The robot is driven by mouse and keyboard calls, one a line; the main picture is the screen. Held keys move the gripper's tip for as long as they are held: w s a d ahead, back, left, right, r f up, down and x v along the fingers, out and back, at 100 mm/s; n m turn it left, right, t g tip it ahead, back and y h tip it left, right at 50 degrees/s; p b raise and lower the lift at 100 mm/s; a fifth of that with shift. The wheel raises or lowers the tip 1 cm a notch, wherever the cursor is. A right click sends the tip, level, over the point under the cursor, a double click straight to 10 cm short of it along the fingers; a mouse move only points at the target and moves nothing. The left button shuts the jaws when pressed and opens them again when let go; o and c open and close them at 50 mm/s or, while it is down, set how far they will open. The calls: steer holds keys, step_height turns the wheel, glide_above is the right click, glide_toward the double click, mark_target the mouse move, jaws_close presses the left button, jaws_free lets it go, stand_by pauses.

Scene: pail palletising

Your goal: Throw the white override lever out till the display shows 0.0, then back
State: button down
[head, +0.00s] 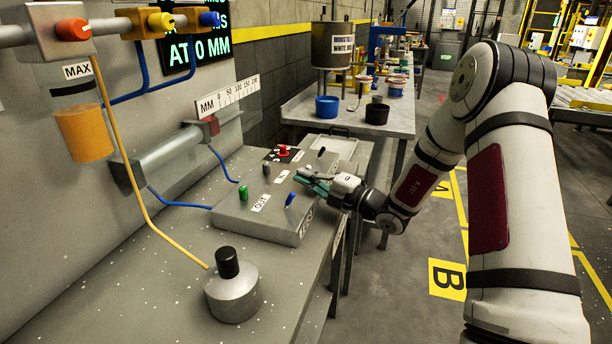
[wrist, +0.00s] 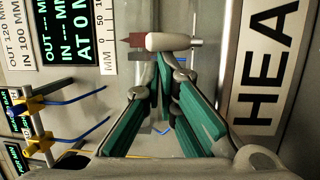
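The white override lever (wrist: 170,41) shows in the wrist view just beyond my fingertips, a white capsule grip on a thin silver stem. In the head view my gripper (head: 314,183) is at the right side of the grey control box (head: 238,218); there the lever is small and hard to make out. In the wrist view my gripper's green-padded fingers (wrist: 169,68) converge, with their tips close together. Whether they touch each other or the lever is unclear. The black display (wrist: 70,32) reads dashes for OUT and IN, and AT 0 M, cut off; part of it shows in the head view (head: 198,49).
The box carries a green lever (head: 243,193), a blue lever (head: 290,199), black knobs and a red button (head: 283,150). A cylinder with an MM scale (head: 228,98) is mounted on the wall behind.

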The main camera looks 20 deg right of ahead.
steer(key=shift+d, duration=0.15)
steer(key=v, duration=1.2)
steer(key=shift+a+r, duration=0.1)
steer(key=shift+a, duration=0.15)
